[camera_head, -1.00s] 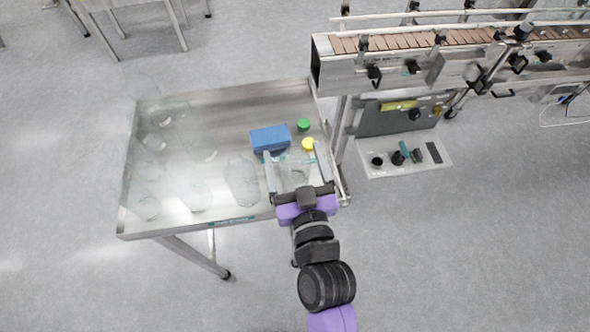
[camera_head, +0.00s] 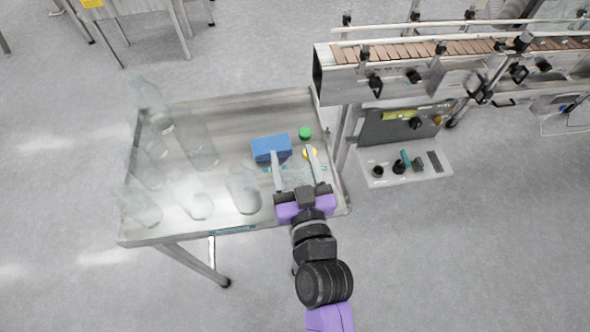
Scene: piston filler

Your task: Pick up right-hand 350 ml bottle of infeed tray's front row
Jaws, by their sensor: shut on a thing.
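The infeed tray (camera_head: 240,98) is a shallow metal tray on legs, holding several clear, faint bottles. My gripper (camera_head: 293,153) is over the tray's front right part, its two grey fingers shut on a clear bottle (camera_head: 297,178). That bottle is the rightmost of the front row; its outline is very faint and partly hidden by the fingers. I cannot tell whether its base touches the tray. To its left stand another clear bottle (camera_head: 243,190) and a smaller-looking one (camera_head: 198,205), apart from my gripper.
A blue box (camera_head: 270,147) lies just beyond my left finger. A green cap (camera_head: 305,133) and a yellow cap (camera_head: 311,153) lie near my right finger. The tray's raised right rim (camera_head: 330,150) is close.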

